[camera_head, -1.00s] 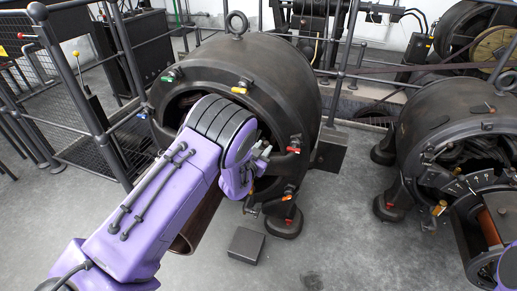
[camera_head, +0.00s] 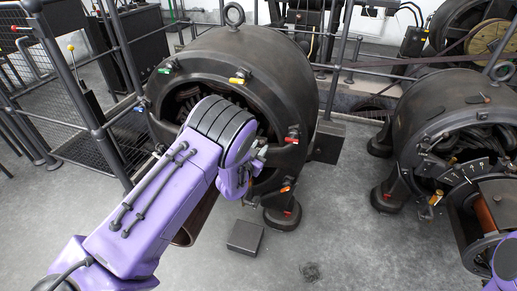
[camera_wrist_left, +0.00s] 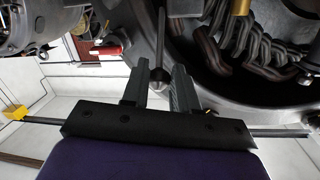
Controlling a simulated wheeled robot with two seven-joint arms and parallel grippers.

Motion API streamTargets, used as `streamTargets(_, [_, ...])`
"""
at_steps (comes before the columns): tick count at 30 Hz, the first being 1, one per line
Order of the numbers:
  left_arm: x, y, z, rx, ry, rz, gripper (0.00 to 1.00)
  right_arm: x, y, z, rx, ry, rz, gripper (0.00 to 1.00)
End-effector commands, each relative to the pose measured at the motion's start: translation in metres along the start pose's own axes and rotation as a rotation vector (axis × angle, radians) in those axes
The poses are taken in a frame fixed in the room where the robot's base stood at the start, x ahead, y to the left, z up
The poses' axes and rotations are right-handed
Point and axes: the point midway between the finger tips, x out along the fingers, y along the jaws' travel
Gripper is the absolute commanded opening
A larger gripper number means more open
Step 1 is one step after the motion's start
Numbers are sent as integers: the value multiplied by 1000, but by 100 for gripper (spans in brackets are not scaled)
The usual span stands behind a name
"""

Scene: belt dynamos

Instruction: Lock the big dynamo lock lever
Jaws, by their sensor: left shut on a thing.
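The big dynamo (camera_head: 290,70) is a dark round machine on feet, left of the picture's middle in the head view, with coloured-tipped handles around its front ring. My left gripper (camera_head: 258,160) is at the right part of its open front, mostly hidden behind my purple wrist. In the left wrist view my left gripper (camera_wrist_left: 159,88) has its two fingers on either side of a thin metal rod with a rounded end, which looks like the lock lever (camera_wrist_left: 160,48). It is shut on this lever. The lever is hidden in the head view. My right gripper is out of view.
A second dynamo (camera_head: 455,100) stands at the right. Dark railings (camera_head: 75,85) run along the left and behind. A small dark block (camera_head: 245,237) lies on the floor in front of the big dynamo. Dark copper windings (camera_wrist_left: 235,55) show close to the gripper.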

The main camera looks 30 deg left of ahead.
Motion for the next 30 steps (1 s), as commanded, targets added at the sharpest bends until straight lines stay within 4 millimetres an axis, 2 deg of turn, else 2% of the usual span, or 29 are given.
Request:
streamTargets(1, [-2, 8, 8, 4, -19, 20, 0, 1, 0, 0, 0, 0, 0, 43])
streamTargets(2, [-2, 9, 8, 4, -19, 20, 0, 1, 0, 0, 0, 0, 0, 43])
streamTargets(3, [-2, 8, 8, 4, -18, 20, 41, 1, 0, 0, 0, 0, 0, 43])
streamTargets(4, [-2, 8, 8, 4, -18, 19, 51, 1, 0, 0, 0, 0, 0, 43])
streamTargets(5, [-2, 8, 7, 4, -17, 18, 54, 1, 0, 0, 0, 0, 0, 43])
streamTargets(14, [-6, 2, 5, 2, -12, 7, 54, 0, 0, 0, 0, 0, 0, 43])
streamTargets(17, [-20, 2, 4, 4, -14, 9, 54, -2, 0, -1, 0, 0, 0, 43])
streamTargets(24, [-76, 4, 4, 5, -16, 13, 54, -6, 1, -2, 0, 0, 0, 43])
streamTargets(30, [-103, 5, 4, 4, -14, 14, 54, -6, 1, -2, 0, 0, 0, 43])
